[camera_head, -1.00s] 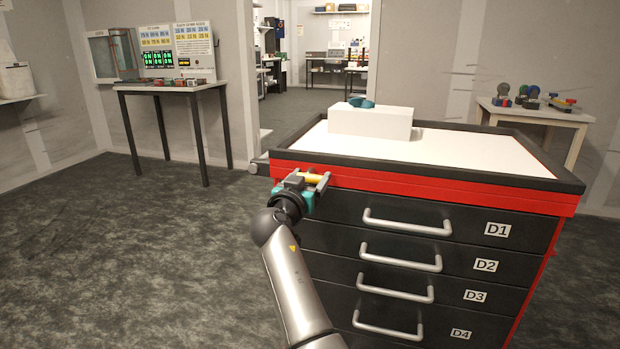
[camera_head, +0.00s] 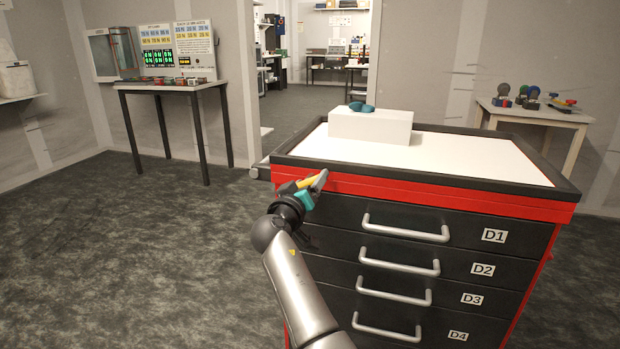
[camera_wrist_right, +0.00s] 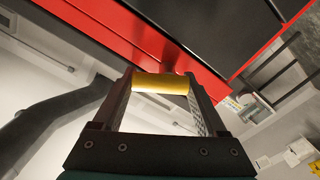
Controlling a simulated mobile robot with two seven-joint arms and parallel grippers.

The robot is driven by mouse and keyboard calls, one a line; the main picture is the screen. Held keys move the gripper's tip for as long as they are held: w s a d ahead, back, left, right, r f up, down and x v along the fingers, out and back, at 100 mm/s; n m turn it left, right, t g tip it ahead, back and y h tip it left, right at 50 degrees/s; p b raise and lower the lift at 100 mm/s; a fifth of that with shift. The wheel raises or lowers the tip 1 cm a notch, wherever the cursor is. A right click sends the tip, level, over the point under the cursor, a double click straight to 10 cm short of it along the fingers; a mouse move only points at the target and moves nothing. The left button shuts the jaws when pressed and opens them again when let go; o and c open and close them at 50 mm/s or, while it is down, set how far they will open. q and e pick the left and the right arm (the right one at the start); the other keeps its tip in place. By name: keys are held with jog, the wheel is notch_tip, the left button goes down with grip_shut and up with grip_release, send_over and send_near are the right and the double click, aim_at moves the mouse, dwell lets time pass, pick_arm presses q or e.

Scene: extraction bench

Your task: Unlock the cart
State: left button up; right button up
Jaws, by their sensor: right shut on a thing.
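The cart (camera_head: 420,185) is black with a red band below its top and a stack of drawers labelled D1 to D4. A yellow bar-shaped handle (camera_head: 307,182) sits at the front left corner of the cart, at the height of the red band. My right gripper (camera_head: 309,184) is shut on this yellow handle. In the right wrist view the yellow handle (camera_wrist_right: 160,83) lies across between the two fingertips, close to the red band. The handle's mount is mostly hidden. In the head view the handle slopes up to the right. My left gripper is out of view.
A white box (camera_head: 370,127) with teal objects on top (camera_head: 361,107) stands on the cart's white top. A table with displays (camera_head: 170,86) stands at the back left, and a small table (camera_head: 535,115) at the back right. The floor (camera_head: 130,250) left of the cart is clear.

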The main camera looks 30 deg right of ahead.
jog(key=n, duration=0.1)
jog(key=n+p, duration=0.1)
jog(key=n, duration=0.1)
jog(key=n+p, duration=0.1)
jog(key=shift+w+r+n, duration=0.1)
jog(key=shift+r+n, duration=0.2)
jog(key=shift+n, duration=0.1)
jog(key=n+p, duration=0.1)
jog(key=n, duration=0.1)
jog(key=n+p, duration=0.2)
jog(key=n, duration=0.1)
jog(key=shift+w+a+n+p, duration=0.2)
jog(key=shift+n+p, duration=0.1)
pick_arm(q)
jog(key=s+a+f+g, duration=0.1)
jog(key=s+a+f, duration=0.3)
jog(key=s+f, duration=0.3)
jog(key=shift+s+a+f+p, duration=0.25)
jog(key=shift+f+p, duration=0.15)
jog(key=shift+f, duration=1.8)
pick_arm(e)
jog(key=shift+n, duration=0.9)
jog(key=o, duration=1.3)
jog(key=shift+f, duration=0.1)
jog(key=shift+a, duration=0.1)
